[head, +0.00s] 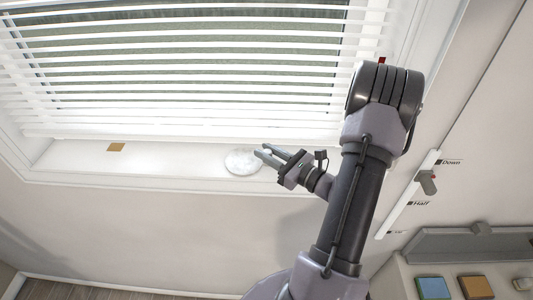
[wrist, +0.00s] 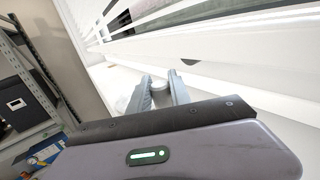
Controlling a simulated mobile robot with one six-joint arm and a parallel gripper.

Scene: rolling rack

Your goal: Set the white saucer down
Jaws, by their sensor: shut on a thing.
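The white saucer (head: 241,162) shows in the head view as a pale round disc at the front of the white windowsill (head: 75,158). My gripper (head: 263,152) comes from the right and is shut on the saucer's right edge. In the wrist view my gripper's fingers (wrist: 160,88) point toward the sill, and part of a pale round shape, probably the saucer, shows beside the left finger. I cannot tell whether the saucer touches the sill or is just above it.
White blinds (head: 180,70) hang close behind the sill. A small tan square (head: 116,147) lies on the sill to the left, with bare sill between it and the saucer. A slider (head: 427,183) with position labels is on the wall at right. A grey shelf rack (wrist: 30,95) stands left in the wrist view.

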